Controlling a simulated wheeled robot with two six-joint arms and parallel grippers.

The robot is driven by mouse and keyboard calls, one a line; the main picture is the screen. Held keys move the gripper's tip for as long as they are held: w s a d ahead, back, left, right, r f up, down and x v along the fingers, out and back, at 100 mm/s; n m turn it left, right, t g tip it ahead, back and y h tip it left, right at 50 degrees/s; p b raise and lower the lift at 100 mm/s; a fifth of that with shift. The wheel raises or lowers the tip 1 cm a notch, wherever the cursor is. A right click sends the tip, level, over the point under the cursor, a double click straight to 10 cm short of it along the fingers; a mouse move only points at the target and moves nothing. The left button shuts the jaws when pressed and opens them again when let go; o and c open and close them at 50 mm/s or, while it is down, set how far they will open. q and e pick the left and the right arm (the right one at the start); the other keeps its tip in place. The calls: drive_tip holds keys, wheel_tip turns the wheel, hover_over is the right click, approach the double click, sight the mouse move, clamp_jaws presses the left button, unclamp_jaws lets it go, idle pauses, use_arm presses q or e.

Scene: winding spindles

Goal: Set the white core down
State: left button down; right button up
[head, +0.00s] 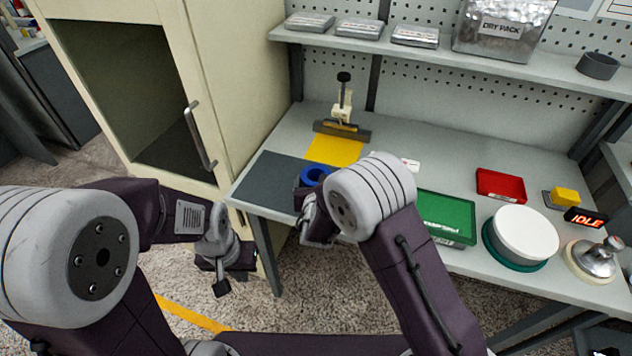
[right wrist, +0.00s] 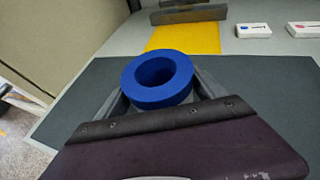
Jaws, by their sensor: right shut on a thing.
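A blue ring-shaped core (head: 315,175) with an open centre is held by my right gripper (head: 308,196) at the dark grey mat (head: 266,182). In the right wrist view the blue core (right wrist: 158,79) sits between the gripper's two fingers (right wrist: 160,95), hole facing up. I cannot tell whether its underside touches the mat. I see no white ring-shaped core; the core in the gripper looks blue. My left gripper (head: 222,278) hangs low in front of the bench, apart from everything on it; its finger gap is not clear.
A yellow patch (head: 334,150) and a grey bar clamp (head: 343,130) lie behind the mat. To the right are a green box (head: 447,215), a red tray (head: 500,184), a white disc on a green base (head: 525,233) and a metal knob (head: 597,260). A cream cabinet (head: 230,60) stands left.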

drive_tip(key=shift+s+f+b, duration=0.1)
drive_tip(key=shift+f+b, duration=0.05)
drive_tip(key=shift+b, duration=0.2)
drive_tip(key=o, duration=1.5)
drive_tip(key=shift+r+p, duration=0.4)
drive_tip(key=shift+p, duration=0.15)
drive_tip(key=v, duration=1.2)
drive_tip(key=shift+d+f+b, duration=0.1)
drive_tip(key=shift+f+b, duration=0.05)
drive_tip(key=shift+b, duration=0.15)
